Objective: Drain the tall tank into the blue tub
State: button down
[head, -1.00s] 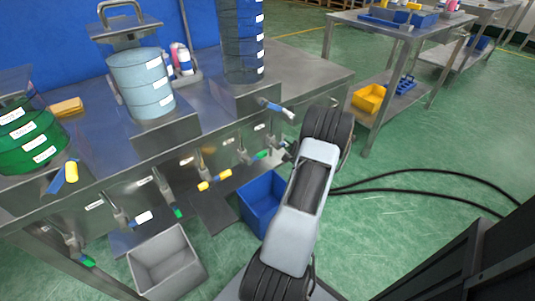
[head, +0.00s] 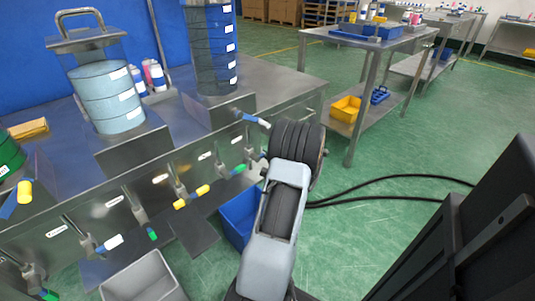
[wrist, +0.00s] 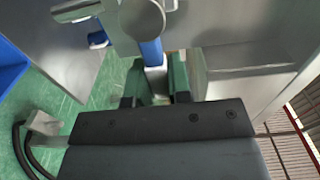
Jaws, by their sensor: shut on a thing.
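The tall tank (head: 212,50) is a see-through cylinder of dark liquid with white labels, on a steel block at the bench's right end. A blue-and-white lever (head: 252,118) sticks out from that block. The blue tub (head: 237,217) is below the bench front, partly hidden by my arm; its edge probably shows at the left of the wrist view (wrist: 10,65). My gripper (wrist: 154,86) is shut on a blue handle with a whitish end (wrist: 151,52), under a round metal part. In the head view my gripper is hidden behind my arm. Any flow into the tub cannot be seen.
A pale-blue tank (head: 108,97) and a green tank (head: 8,155) stand further left. Several valves with coloured levers line the bench front (head: 180,195). A grey tub (head: 145,280) sits below. Green floor is open to the right, with black cables (head: 390,178) across it.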

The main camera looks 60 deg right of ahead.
jog(key=c, duration=1.1)
grip_release()
jog(key=shift+w, duration=0.1)
jog(key=shift+o, duration=0.2)
jog(key=p+v, duration=0.2)
jog(key=v, duration=1.2)
jog(key=shift+d, duration=0.1)
